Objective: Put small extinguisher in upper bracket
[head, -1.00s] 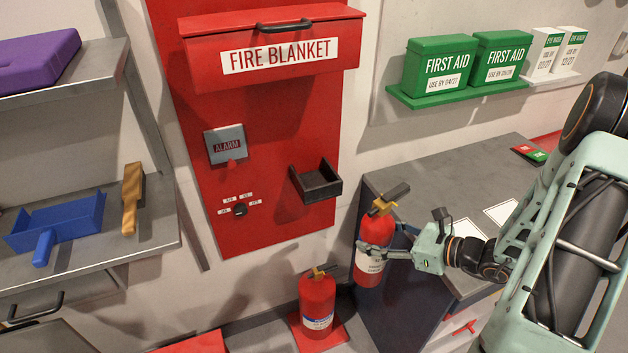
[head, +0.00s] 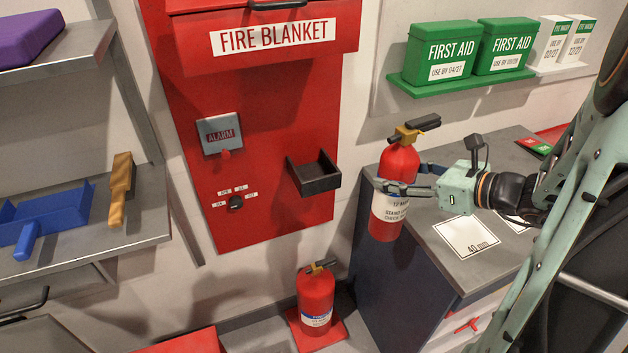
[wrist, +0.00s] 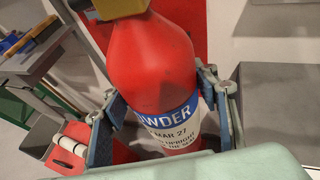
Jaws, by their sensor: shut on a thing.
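My gripper (head: 402,188) is shut on a red extinguisher (head: 397,165) with a dark handle and yellow valve. The fingers go around its body from the right, and it hangs upright beside the grey counter's left end. In the wrist view the held extinguisher (wrist: 152,65) fills the middle between the two fingers, with a blue and white label reading "…WDER". The upper bracket (head: 314,178), a black open-topped box, sits on the red wall panel, left of the held extinguisher and apart from it. The bracket's inside is dark and looks empty.
Another red extinguisher (head: 316,295) stands low on a red base (head: 318,336) below the bracket. The grey counter (head: 500,262) is close at right. The red fire blanket box (head: 265,38) juts out above, and an alarm box (head: 219,133) is left of the bracket.

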